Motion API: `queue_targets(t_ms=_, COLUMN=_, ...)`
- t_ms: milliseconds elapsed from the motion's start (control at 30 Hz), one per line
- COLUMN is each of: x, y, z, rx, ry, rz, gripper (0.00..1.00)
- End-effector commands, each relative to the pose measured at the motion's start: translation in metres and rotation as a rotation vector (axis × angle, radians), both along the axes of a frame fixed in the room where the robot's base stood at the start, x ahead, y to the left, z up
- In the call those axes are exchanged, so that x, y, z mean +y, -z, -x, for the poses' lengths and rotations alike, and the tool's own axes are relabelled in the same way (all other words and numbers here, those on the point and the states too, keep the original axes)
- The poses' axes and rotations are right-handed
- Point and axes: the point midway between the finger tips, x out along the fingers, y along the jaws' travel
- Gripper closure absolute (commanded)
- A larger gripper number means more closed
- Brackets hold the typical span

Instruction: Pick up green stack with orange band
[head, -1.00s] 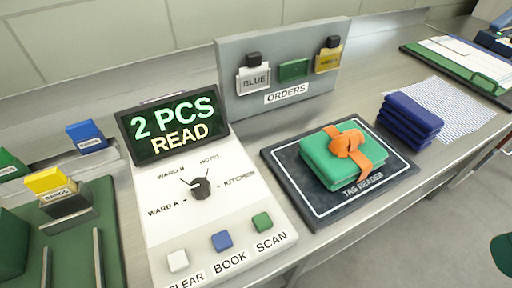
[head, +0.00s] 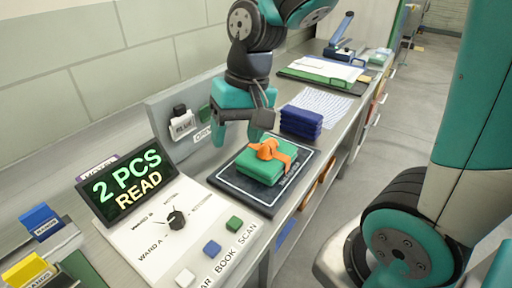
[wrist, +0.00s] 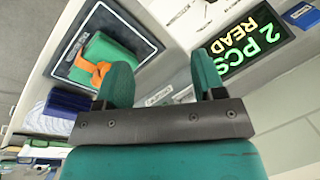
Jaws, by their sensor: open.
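The green stack (head: 258,170) is a folded green bundle tied with an orange band (head: 270,150), knotted on top. It lies on the dark tag reader pad (head: 234,186) on the counter. In the wrist view the green stack (wrist: 110,50) with its orange band (wrist: 92,70) is at upper left, beyond the left finger. My gripper (head: 238,138) is open and empty, above the counter behind the stack, between it and the orders board. Its two green fingers show apart in the wrist view (wrist: 163,85). The gap between them does not hold the stack.
A navy blue stack (head: 301,122) sits just beyond the pad, near a striped cloth (head: 328,104). The console with a lit display (head: 126,184) reading "2 PCS READ" stands to the left. The grey orders board (head: 165,112) stands close behind my gripper.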

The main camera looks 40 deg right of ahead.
Motion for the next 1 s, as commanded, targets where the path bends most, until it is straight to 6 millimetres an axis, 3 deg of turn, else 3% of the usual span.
queue_targets(t_ms=33, x=-0.026, y=-0.020, z=-0.026, rx=0.041, ry=0.187, rz=0.028, gripper=0.37)
queue_targets(t_ms=133, x=-0.076, y=-0.023, z=-0.065, rx=0.101, ry=0.544, rz=0.082, gripper=0.37)
queue_targets(t_ms=233, x=-0.119, y=-0.021, z=-0.087, rx=0.138, ry=0.817, rz=0.123, gripper=0.37)
queue_targets(t_ms=333, x=-0.145, y=-0.016, z=-0.098, rx=0.159, ry=0.983, rz=0.148, gripper=0.37)
queue_targets(t_ms=467, x=-0.156, y=-0.001, z=-0.101, rx=0.169, ry=1.057, rz=0.161, gripper=0.37)
queue_targets(t_ms=800, x=-0.154, y=0.074, z=-0.100, rx=0.171, ry=1.053, rz=0.162, gripper=0.37)
queue_targets(t_ms=1000, x=-0.154, y=0.104, z=-0.101, rx=0.167, ry=1.052, rz=0.159, gripper=0.37)
